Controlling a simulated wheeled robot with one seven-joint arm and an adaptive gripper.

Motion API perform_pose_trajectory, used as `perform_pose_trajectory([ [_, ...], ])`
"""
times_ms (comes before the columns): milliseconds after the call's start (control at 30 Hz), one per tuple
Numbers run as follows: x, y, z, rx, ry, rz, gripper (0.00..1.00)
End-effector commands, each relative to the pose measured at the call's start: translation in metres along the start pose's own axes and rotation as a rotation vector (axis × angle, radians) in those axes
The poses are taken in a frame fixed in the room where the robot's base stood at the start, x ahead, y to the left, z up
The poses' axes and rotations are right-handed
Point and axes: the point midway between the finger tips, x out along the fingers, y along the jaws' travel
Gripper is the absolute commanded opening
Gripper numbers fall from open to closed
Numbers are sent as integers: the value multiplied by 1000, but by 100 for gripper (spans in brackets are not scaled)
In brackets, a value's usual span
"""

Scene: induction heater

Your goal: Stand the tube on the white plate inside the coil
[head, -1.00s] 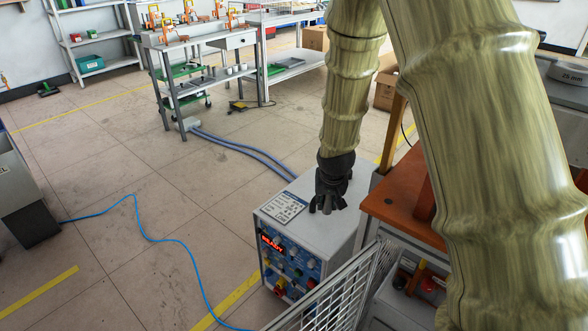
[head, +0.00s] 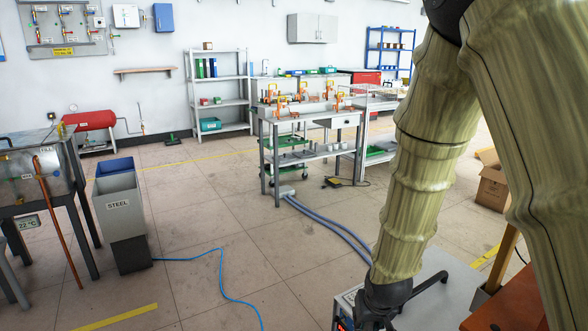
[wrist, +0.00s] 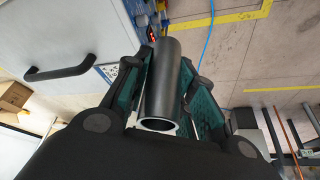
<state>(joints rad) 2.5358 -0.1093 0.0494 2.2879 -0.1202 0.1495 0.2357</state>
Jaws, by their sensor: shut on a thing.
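My gripper (wrist: 170,75) is shut on the tube (wrist: 165,85), a dark grey hollow cylinder with a bright rim at its near end. The tube lies between the green finger pads, its open end facing the wrist camera. In the head view my gripper (head: 376,308) is at the bottom edge, partly cut off, over or near the grey cabinet (head: 425,268); the tube cannot be made out there. The coil and the white plate are not visible in either current view.
The cabinet top has a black handle (wrist: 60,73). An orange-brown bench top (head: 510,305) stands right of it. A blue cable (head: 222,280) runs across the floor to a grey bin marked STEEL (head: 118,207). The floor between is largely clear.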

Motion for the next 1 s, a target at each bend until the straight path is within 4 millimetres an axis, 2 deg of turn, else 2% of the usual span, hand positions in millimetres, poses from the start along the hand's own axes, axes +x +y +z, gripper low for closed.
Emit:
perform_pose_trajectory([
  [100, -9, 0, -3, 1, -1, 0, 0],
  [1000, -49, 1, -8, 3, -1, 1, 0],
])
